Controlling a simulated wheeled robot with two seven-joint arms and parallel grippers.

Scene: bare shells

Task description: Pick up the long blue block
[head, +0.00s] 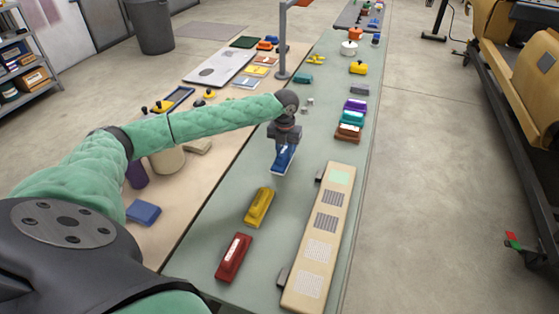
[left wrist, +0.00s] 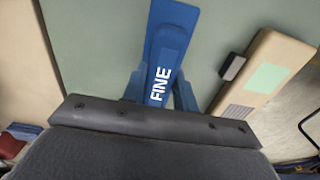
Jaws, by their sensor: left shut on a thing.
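The long blue block (head: 284,158) is in my left gripper (head: 285,146), near the middle of the bench in the head view. In the left wrist view the block (left wrist: 172,45) runs lengthwise up the picture, with white "FINE" lettering on it. The left gripper (left wrist: 160,92) is shut on it, with a finger on each side. From these views I cannot tell whether the block still touches the bench. My right gripper is not in view.
A yellow block (head: 260,207) and a red block (head: 233,257) lie nearer me on the green bench (head: 205,260). A long tan board (head: 320,240) with square patches lies to the right. A grey post (head: 283,45) stands behind. Several coloured blocks (head: 352,118) lie farther back.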

